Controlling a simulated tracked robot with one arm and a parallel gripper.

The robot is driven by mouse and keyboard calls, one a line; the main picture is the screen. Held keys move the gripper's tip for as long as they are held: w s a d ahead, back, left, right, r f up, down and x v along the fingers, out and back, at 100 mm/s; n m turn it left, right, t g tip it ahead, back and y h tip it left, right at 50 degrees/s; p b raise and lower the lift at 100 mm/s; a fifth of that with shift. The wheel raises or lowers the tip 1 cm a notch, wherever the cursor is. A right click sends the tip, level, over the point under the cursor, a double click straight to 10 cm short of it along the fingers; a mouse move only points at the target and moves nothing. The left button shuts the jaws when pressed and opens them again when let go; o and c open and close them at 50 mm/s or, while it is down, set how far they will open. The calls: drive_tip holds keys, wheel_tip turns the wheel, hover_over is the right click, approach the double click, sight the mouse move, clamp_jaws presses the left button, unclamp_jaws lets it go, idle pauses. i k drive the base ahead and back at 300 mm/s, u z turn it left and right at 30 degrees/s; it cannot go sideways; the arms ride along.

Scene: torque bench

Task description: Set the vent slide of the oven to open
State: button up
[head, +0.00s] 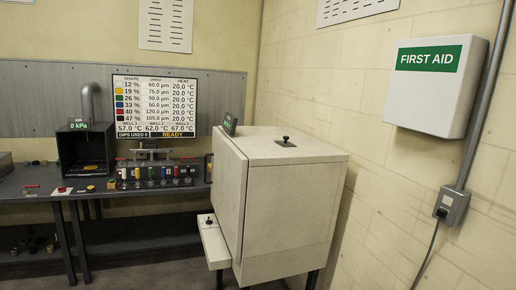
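The oven (290,200) is a pale off-white cabinet on dark legs, right of centre in the head view. On its top, a small black knob on a dark flat plate looks like the vent slide (285,142). At this size I cannot tell whether it is set open or closed. The oven's door side faces left, with a dark handle at its left edge. A small display (230,123) stands on the top's left edge. My gripper is not in view.
A low pale shelf (212,242) with a black knob sticks out left of the oven. A dark bench (35,185) with a row of coloured wells and a screen (154,105) is at left. A first aid box (435,85) and conduit are on the right wall.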

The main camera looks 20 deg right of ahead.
sight(285, 144)
drive_tip(key=z, duration=0.05)
drive_tip(key=i, duration=1.3)
drive_tip(key=z, duration=0.35)
drive_tip(key=i, duration=2.15)
drive_tip(key=z, duration=0.25)
